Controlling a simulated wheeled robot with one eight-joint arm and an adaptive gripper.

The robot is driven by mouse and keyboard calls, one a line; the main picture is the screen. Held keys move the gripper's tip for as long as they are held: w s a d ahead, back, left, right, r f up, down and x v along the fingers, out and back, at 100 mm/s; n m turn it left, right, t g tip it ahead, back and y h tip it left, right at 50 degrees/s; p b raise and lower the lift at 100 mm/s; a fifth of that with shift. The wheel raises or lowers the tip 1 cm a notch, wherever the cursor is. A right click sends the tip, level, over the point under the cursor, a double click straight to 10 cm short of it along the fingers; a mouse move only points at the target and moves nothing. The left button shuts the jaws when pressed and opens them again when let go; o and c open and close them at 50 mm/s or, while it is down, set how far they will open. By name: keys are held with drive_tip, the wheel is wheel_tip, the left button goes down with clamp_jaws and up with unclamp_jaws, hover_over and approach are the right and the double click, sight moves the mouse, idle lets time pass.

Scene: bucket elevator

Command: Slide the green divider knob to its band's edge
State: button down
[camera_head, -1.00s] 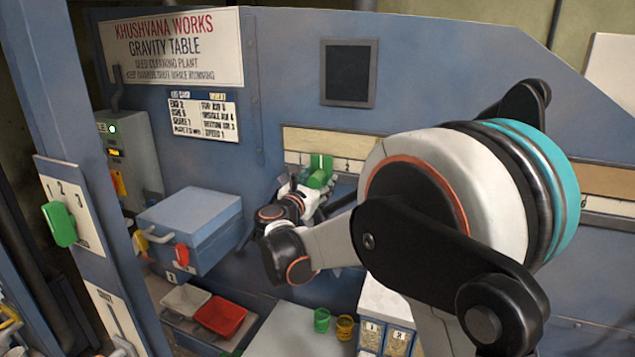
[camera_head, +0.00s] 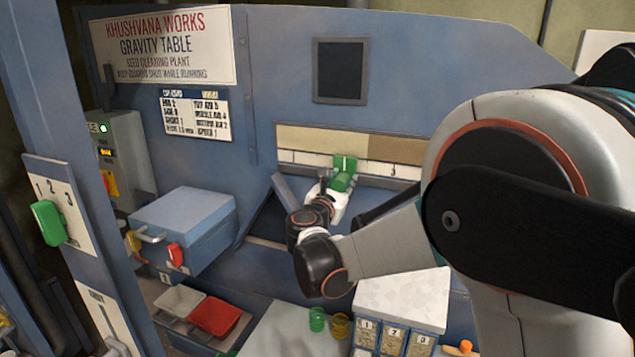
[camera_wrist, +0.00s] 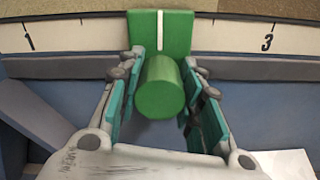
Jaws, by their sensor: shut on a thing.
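The green divider knob (camera_head: 343,178) sits on a numbered white scale (camera_head: 300,158) on the blue machine. In the wrist view the knob (camera_wrist: 160,92) is a green cylinder below a green plate (camera_wrist: 178,35) with a white pointer line. The plate stands between marks 1 and 3 and covers the scale there. My gripper (camera_wrist: 161,85) is shut on the knob, one teal-padded finger on each side. In the head view my gripper (camera_head: 338,190) partly hides the knob. A cream band (camera_head: 315,138) and a tan band (camera_head: 395,150) meet right of the knob.
A dark opening (camera_head: 268,222) with a sloped blue plate lies below the scale's left part. A blue box (camera_head: 185,215) with a red latch is at left.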

drive_tip(key=d, duration=0.1)
drive_tip(key=s+d, duration=0.1)
drive_tip(key=d, duration=0.1)
drive_tip(key=s+d, duration=0.1)
drive_tip(key=d, duration=0.1)
drive_tip(key=shift+d, duration=0.15)
drive_tip(key=c, duration=1.1)
unclamp_jaws()
drive_tip(key=v, duration=0.7)
drive_tip(key=shift+s, duration=0.2)
